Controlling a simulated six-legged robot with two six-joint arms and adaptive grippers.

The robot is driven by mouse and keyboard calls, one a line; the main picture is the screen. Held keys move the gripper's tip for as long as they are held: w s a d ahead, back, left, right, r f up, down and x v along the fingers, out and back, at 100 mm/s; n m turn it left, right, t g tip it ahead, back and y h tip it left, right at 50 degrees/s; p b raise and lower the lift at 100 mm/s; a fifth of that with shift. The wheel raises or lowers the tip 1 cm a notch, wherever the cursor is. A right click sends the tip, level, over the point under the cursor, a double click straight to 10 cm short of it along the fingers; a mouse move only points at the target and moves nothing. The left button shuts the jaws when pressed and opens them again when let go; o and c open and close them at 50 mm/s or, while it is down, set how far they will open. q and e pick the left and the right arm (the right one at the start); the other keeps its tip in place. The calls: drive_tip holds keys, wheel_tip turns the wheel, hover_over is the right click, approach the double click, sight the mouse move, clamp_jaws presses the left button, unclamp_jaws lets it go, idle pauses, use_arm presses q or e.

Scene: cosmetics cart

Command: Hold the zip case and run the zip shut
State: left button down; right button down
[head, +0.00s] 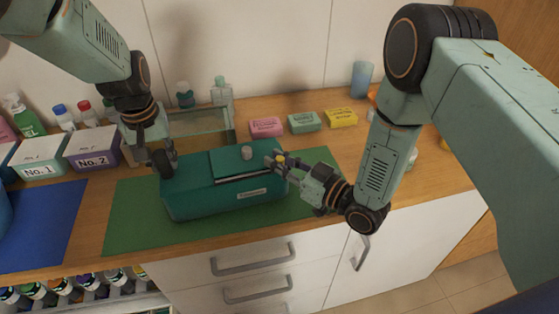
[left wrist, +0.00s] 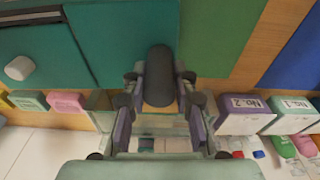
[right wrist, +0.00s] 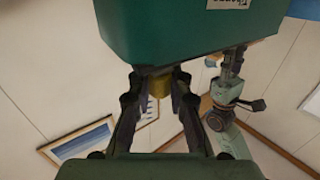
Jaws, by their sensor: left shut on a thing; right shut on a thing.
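The teal zip case (head: 225,202) stands on the green mat (head: 120,220), with a pale label on its front. A light zip strip (head: 240,178) runs along the right part of its top; it also shows in the left wrist view (left wrist: 30,15). My left gripper (head: 165,160) is shut on a dark rounded tab (left wrist: 161,75) at the case's left end. My right gripper (head: 277,161) is shut on a small yellow zip pull (right wrist: 158,86) at the right end. A white knob (head: 246,153) sits on the case's top. The fingers partly hide both held parts.
A clear glass box (head: 205,122) stands close behind the case. Pink (head: 266,127), green (head: 305,122) and yellow (head: 341,117) boxes lie at the back right. Labelled boxes (head: 92,150) and a blue mat (head: 50,225) are at left. The counter's front edge is close to the green mat.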

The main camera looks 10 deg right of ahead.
sight(225, 180)
drive_tip(key=shift+a, duration=0.1)
idle(0.5)
use_arm(q)
drive_tip(key=shift+w+r, duration=0.1)
use_arm(e)
drive_tip(key=a, duration=0.8)
drive_tip(key=s+a, duration=0.1)
drive_tip(key=a, duration=0.3)
drive_tip(key=shift+a+r, duration=0.1)
drive_tip(key=shift+a, duration=0.2)
drive_tip(key=shift+d, duration=0.1)
use_arm(q)
drive_tip(key=shift+d, duration=0.1)
use_arm(e)
drive_tip(key=c, duration=1.6)
unclamp_jaws()
drive_tip(key=shift+c, duration=0.2)
drive_tip(key=o, duration=0.4)
drive_tip(key=shift+w, duration=0.1)
drive_tip(key=v, duration=1.2)
